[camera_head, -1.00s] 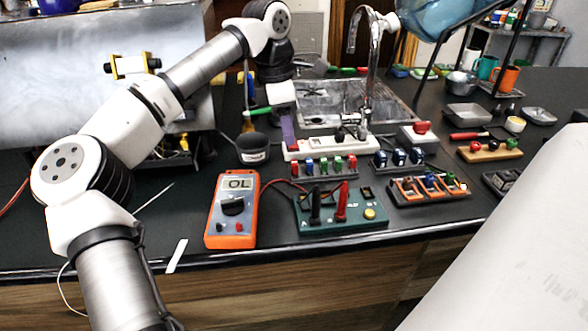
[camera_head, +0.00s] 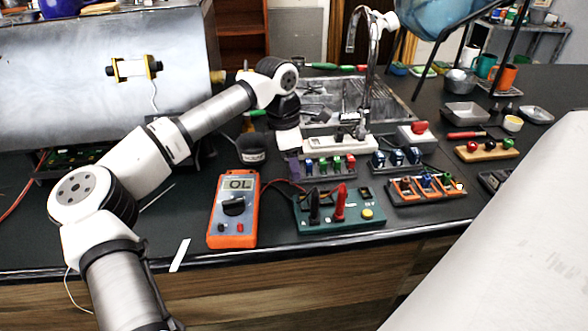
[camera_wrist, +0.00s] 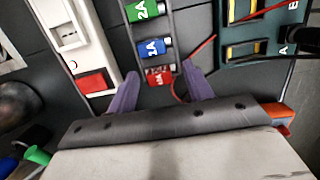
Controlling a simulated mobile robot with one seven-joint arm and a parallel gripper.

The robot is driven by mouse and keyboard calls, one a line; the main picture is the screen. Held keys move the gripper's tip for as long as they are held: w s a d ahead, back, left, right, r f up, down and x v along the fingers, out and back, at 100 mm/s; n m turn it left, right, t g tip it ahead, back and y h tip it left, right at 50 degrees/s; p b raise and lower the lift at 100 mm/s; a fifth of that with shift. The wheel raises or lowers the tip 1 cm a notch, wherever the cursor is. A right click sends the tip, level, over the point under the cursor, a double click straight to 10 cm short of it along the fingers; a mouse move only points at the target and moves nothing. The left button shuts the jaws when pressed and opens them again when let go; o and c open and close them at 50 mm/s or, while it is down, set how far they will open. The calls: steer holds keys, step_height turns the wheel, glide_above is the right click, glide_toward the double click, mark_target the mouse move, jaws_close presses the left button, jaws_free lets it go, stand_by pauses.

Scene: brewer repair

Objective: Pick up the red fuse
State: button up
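In the wrist view a red fuse (camera_wrist: 159,77) stands at the end of a fuse rack (camera_wrist: 140,32), beside a blue fuse (camera_wrist: 152,47) and a green fuse (camera_wrist: 149,10). My gripper (camera_wrist: 161,72) is open, its purple fingers on either side of the red fuse. I cannot tell whether they touch it. In the head view my gripper (camera_head: 292,165) is at the left end of the rack, and its purple finger covers the end fuse. Another red fuse (camera_head: 337,162) shows further right in the same rack.
A white power strip (camera_head: 330,143) with a red switch (camera_wrist: 92,82) lies close behind the rack. A green tester board (camera_head: 340,212) with probes and an orange multimeter (camera_head: 233,210) stand in front. A dark cup (camera_head: 251,150) is to the left. More fuse holders (camera_head: 425,187) are right.

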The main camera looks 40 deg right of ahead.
steer(key=c, duration=1)
steer(key=shift+r, duration=0.15)
steer(key=shift+c, duration=0.2)
